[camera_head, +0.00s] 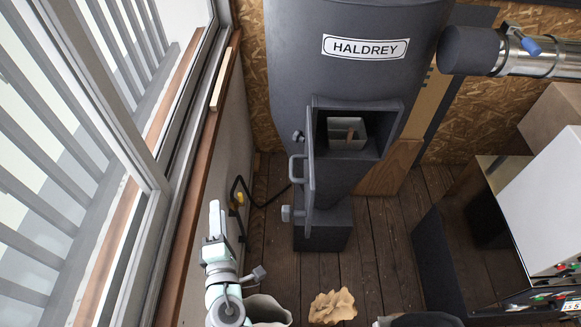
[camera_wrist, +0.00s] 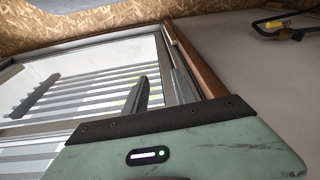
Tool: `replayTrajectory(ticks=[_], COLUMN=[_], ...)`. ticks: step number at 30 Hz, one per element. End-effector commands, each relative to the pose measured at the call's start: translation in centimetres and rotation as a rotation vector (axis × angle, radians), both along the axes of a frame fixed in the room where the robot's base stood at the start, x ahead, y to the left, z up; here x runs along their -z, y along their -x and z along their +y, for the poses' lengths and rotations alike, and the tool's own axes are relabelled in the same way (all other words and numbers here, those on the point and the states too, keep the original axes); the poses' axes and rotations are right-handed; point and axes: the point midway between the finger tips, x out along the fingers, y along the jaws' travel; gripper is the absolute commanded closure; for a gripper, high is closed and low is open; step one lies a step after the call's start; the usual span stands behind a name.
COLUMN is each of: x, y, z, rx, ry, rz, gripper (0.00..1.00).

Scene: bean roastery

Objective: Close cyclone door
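The dark grey cyclone (camera_head: 355,75) labelled HALDREY stands at the back centre in the head view. Its door (camera_head: 311,180) is swung open on the left side of the square opening (camera_head: 362,113) and shows nearly edge-on. A grey handle (camera_head: 292,170) sticks out from the door's left face, with a latch knob (camera_head: 287,213) below. My gripper (camera_head: 214,208) is to the lower left of the door, apart from it and empty. The wrist view shows a grey finger shape (camera_wrist: 141,95) against the window; the finger gap is unclear. The door is not in the wrist view.
A window and wooden sill (camera_head: 190,190) run along the left, close to my arm. A yellow-and-black hooked item (camera_head: 239,198) is by the wall. Dark machinery (camera_head: 470,235) stands right. Floorboards (camera_head: 385,240) beside the cyclone are clear.

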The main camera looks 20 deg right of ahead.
Motion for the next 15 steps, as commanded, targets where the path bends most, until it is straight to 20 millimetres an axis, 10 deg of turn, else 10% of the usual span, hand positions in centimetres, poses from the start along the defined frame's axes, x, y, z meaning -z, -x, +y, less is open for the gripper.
replayTrajectory(ticks=[6,15], x=[-7.3,-11.3], y=[4.3,9.7], z=[-5.8,-9.6], rx=[0.328,0.576], ry=[0.134,0.137], rz=[-0.042,-0.059], gripper=[0.68,0.68])
